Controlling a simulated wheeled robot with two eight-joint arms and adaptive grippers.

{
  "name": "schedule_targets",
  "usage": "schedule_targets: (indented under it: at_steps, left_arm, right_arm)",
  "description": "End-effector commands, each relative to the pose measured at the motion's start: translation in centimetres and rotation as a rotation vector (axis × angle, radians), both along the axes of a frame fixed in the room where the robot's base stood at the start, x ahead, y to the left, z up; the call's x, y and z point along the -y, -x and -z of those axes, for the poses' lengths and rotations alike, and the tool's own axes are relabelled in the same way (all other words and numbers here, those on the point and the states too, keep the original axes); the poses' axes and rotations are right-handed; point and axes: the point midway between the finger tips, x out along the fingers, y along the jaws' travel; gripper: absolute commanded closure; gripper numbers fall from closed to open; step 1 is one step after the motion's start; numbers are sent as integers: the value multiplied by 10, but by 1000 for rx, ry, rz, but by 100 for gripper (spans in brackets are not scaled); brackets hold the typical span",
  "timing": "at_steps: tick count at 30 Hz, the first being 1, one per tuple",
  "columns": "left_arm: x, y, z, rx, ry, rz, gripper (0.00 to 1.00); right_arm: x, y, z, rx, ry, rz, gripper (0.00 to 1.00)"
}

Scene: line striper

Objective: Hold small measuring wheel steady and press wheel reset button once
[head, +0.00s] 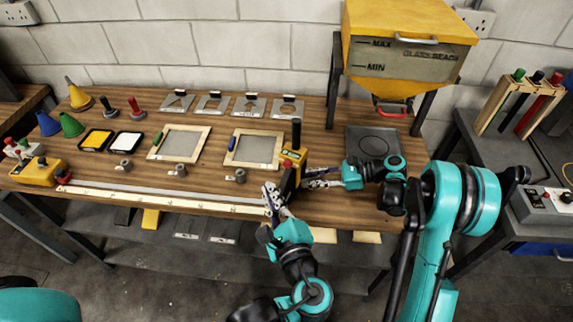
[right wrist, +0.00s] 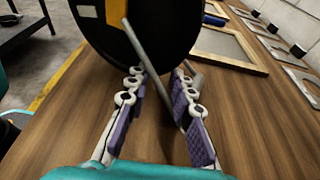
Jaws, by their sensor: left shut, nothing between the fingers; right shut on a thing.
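The small measuring wheel (head: 288,183) stands near the front edge of the wooden bench. It has a yellow body, a black upright handle and a red button (head: 287,164) on top. Its black disc fills the top of the right wrist view (right wrist: 150,40). My right gripper (head: 308,178) comes from the right and is shut on the measuring wheel, with grey rods by its fingers in the right wrist view (right wrist: 160,85). My left gripper (head: 269,190) is shut and empty, just left of the wheel and below the button. Whether it touches the wheel I cannot tell.
A long pale rail (head: 160,200) runs along the bench's front left. Framed screens (head: 254,149), small grey rings (head: 240,176) and a yellow box (head: 38,172) lie left. The hopper (head: 408,55) stands behind, above a dark plate (head: 374,143). Bare wood lies in front of the plate.

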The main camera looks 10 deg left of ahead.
Motion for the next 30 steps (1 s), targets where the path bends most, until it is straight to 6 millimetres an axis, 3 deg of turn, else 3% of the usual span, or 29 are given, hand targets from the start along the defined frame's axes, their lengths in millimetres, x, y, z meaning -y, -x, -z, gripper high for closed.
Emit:
schedule_targets:
  at_steps: [6,7,9,20,23,30]
  left_arm:
    - [0,0,0,0,0,0,100]
    - [0,0,0,0,0,0,100]
    - [0,0,0,0,0,0,100]
    - [0,0,0,0,0,0,100]
    - [0,0,0,0,0,0,100]
    - [0,0,0,0,0,0,100]
  right_arm:
    - [0,0,-1,0,-2,0,94]
    - [0,0,-1,0,-2,0,70]
    - [0,0,-1,0,-1,0,53]
    - [4,0,-1,0,0,1,53]
    - [15,-1,-5,0,0,2,53]
    - [65,-1,-20,-1,0,4,53]
